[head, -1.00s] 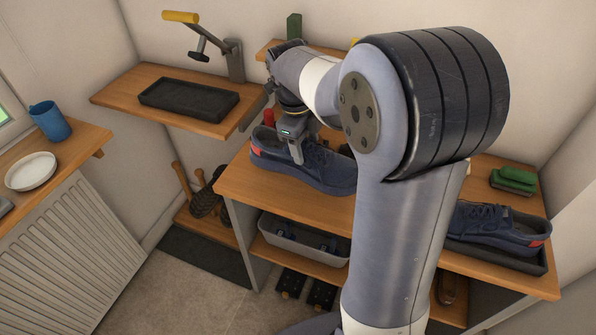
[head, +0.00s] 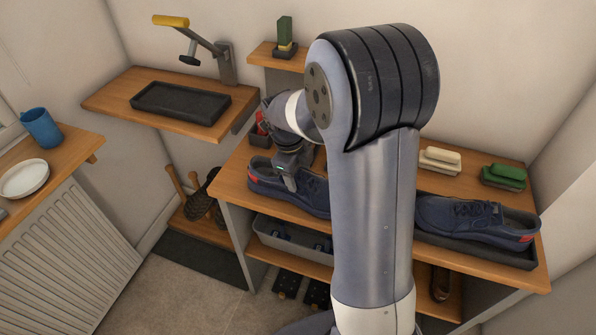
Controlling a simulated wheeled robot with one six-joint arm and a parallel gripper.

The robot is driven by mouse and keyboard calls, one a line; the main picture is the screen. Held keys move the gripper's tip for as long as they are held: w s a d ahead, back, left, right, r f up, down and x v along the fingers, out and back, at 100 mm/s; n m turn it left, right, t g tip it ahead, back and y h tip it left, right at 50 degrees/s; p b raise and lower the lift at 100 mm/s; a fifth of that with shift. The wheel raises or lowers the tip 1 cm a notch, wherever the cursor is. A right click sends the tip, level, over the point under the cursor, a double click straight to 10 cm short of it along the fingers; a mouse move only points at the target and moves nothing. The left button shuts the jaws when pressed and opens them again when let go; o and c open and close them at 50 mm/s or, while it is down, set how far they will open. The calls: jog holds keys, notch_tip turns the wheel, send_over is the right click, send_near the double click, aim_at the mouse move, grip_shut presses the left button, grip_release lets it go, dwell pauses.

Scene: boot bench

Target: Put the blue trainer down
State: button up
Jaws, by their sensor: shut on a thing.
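A dark blue trainer (head: 312,196) with a red heel patch is at the left end of the wooden bench (head: 232,187), heel to the left. My gripper (head: 290,183) is shut on its upper near the ankle opening. The trainer looks level, low over or on the bench top near the front edge; I cannot tell whether its sole touches. My arm hides its toe. A matching blue trainer (head: 468,215) sits in a black tray (head: 510,256) at the bench's right end, heel to the right.
A cream brush (head: 440,160) and a green brush (head: 504,176) lie behind the right trainer. A grey bin (head: 275,240) stands on the shelf below. A side shelf (head: 110,100) at left holds an empty black tray (head: 180,103). My arm hides the bench's middle.

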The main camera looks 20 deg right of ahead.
jog(key=o, duration=1.7)
jog(key=r, duration=0.4)
jog(key=a+r, duration=0.1)
jog(key=r, duration=0.3)
jog(key=a+r, duration=0.1)
jog(key=r, duration=0.3)
jog(key=shift+s, duration=0.2)
